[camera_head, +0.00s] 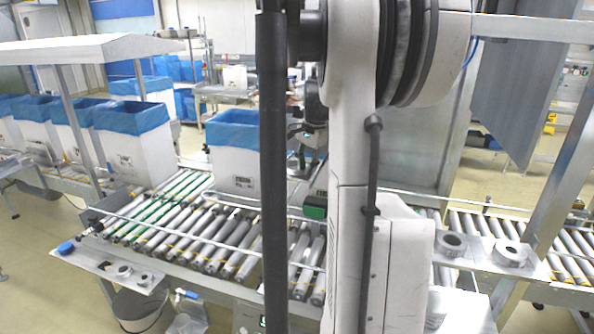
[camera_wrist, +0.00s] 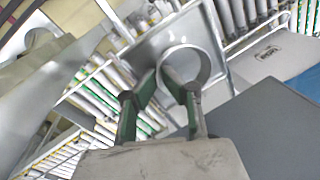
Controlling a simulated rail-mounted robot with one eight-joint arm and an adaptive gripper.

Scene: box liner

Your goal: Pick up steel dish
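A round grey metal ring-like form, which looks like the steel dish (camera_wrist: 207,68), shows in the wrist view over a grey metal plate (camera_wrist: 140,46). My gripper (camera_wrist: 160,76) reaches up to its lower left edge, with green and dark fingers. The fingertips come close together there, the right one overlapping the ring and the left one beside it. A narrow gap shows between them, but I cannot tell if they touch the rim.
A roller conveyor (camera_head: 215,235) runs across the head view. A white box with blue liner (camera_head: 235,165) stands at its back, with more lined boxes (camera_head: 135,150) at left. Metal plates with round fittings (camera_head: 480,255) sit at right. A dark grey panel (camera_wrist: 265,125) is close at the wrist view's right.

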